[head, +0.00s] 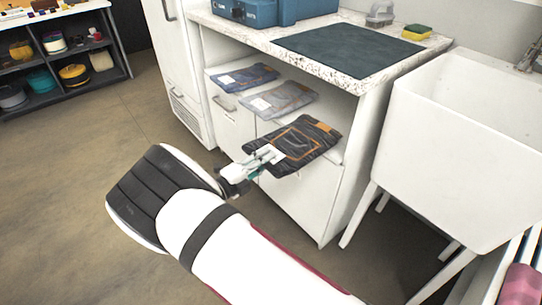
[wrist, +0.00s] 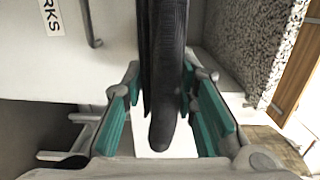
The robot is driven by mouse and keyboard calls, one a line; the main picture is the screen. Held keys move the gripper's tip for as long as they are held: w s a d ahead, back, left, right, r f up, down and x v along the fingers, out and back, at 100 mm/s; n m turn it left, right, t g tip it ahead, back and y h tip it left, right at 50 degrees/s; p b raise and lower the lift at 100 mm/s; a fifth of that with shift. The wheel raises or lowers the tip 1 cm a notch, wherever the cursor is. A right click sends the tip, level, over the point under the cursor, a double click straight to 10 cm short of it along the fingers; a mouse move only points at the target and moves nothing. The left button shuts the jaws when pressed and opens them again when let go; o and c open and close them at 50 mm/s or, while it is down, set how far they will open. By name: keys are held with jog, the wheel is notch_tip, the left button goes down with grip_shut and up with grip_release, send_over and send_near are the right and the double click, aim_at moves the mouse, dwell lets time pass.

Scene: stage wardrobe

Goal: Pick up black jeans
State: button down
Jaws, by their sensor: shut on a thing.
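The folded black jeans (head: 308,140), with orange stitching and a brown patch, are at the front of the open shelf and jut out past its edge. My gripper (head: 264,160) is shut on their near edge. In the wrist view the jeans (wrist: 165,60) show edge-on as a dark upright strip between the teal finger pads. I cannot tell whether the jeans still rest on the shelf.
Blue jeans (head: 244,77) and grey jeans (head: 278,98) lie further left on the shelf (head: 333,133). The speckled counter (head: 220,22) is above, with a dark mat (head: 350,50). A white sink (head: 465,140) stands right. Open floor lies left.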

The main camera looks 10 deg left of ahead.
jog(key=v, duration=1.4)
jog(key=shift+f, duration=0.3)
jog(key=shift+a, duration=0.15)
